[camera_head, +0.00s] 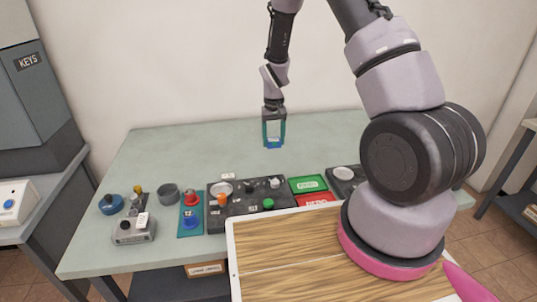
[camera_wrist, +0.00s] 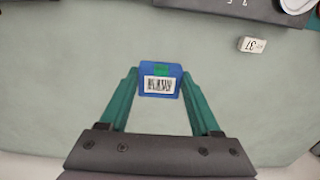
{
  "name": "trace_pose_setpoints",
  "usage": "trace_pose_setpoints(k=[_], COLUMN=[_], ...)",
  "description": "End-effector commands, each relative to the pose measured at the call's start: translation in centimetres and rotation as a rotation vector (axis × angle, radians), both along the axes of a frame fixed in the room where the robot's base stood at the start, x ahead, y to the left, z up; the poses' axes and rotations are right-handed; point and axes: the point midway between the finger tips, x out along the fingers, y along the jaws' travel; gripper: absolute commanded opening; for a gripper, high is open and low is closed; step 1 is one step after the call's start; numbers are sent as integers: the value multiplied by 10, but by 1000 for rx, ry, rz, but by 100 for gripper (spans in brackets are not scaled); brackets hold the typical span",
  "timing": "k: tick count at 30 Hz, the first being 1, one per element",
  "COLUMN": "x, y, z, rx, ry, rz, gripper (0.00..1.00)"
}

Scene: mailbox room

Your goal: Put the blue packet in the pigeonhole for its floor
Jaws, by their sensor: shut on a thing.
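My gripper (camera_head: 274,131) hangs over the far middle part of the green-grey table in the head view, pointing down. In the wrist view its two teal fingers (camera_wrist: 160,95) are shut on a small blue packet (camera_wrist: 161,70). The packet has a white barcode label and a green patch on its face. In the head view only a blue strip of the packet (camera_head: 274,147) shows below the fingertips. I cannot tell whether it touches the table. No pigeonholes show in either view.
The table (camera_head: 165,150) is clear around my gripper. Nearer its front edge are a dark panel with knobs (camera_head: 240,209), a red and a blue button on a teal plate (camera_head: 190,226), and a green sign (camera_head: 307,184). A small white tag (camera_wrist: 252,45) shows in the wrist view.

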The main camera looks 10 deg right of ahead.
Motion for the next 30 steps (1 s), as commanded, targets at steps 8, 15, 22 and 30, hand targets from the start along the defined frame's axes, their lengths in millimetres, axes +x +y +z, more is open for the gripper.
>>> trace_pose_setpoints(k=[8, 15, 22, 30], x=[-1, -1, 0, 0], y=[-1, 0, 0, 0], z=[-50, -70, -95, -96], rx=[-1, 0, 0, 0], ry=[3, 3, 0, 0], rz=[-1, -1, 0, 0], gripper=[8, 8, 8, 8])
